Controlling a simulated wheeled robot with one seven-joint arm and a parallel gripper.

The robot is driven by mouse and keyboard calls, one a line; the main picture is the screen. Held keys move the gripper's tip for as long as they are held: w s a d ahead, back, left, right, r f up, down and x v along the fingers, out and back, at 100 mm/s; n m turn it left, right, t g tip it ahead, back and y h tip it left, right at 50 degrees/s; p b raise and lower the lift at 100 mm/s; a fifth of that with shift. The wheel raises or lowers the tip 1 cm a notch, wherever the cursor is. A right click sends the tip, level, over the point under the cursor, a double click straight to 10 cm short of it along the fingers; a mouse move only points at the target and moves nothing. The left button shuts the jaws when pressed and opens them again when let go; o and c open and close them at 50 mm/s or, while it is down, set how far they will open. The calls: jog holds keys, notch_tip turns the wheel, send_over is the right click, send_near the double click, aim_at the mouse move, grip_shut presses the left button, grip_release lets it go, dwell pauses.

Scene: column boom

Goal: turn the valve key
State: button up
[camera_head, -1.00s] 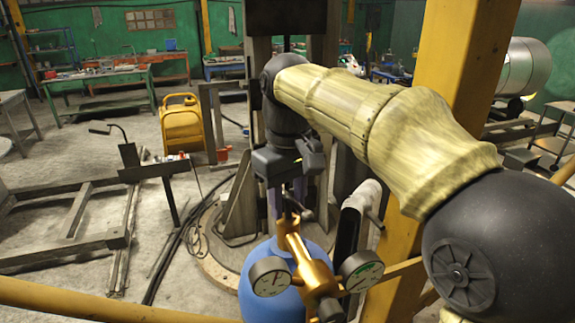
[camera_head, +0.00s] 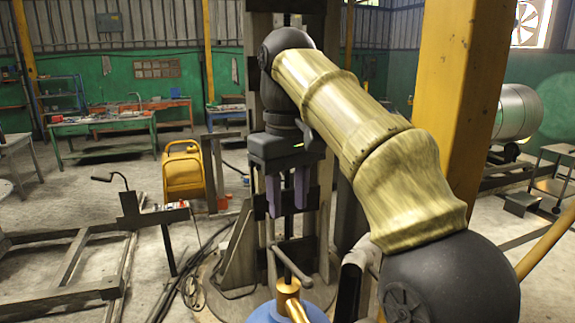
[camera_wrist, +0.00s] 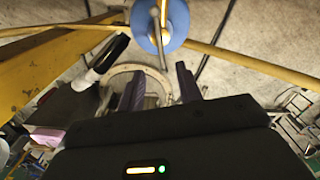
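The valve key is a thin dark rod with a grey crossbar (camera_head: 291,264). It stands up from the brass valve (camera_head: 288,291) on the blue gas cylinder (camera_head: 262,315). My gripper (camera_head: 287,200) points down above the key, with its two purple fingers apart and nothing seen between them. A gap shows between the fingertips and the crossbar in the head view. In the wrist view the gripper (camera_wrist: 160,88) also shows spread fingers, with the blue cylinder (camera_wrist: 175,18) beyond them. The lower cylinder and the gauges are outside the head view.
A yellow post (camera_head: 455,110) stands close on the right, beside my arm. Dark upright columns (camera_head: 325,150) rise just behind the gripper. A metal frame (camera_head: 70,270) lies at left, and a yellow container (camera_head: 183,172) stands on the floor behind it.

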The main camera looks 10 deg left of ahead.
notch_tip(320, 180, up, 4)
jog(key=p, duration=0.2)
jog(key=shift+f+p, duration=0.25)
jog(key=shift+p, duration=0.05)
jog(key=shift+f, duration=0.1)
jog(key=t+y+b, duration=0.1)
jog(key=b, duration=0.2)
jog(key=w+d+y+b, duration=0.1)
jog(key=b, duration=0.2)
jog(key=d+f+n+t+y+b, duration=0.1)
jog(key=b, duration=0.2)
jog(key=shift+w+t+y, duration=0.3)
jog(key=shift+w+y, duration=0.1)
jog(key=shift+a+f, duration=0.1)
jog(key=shift+a, duration=0.05)
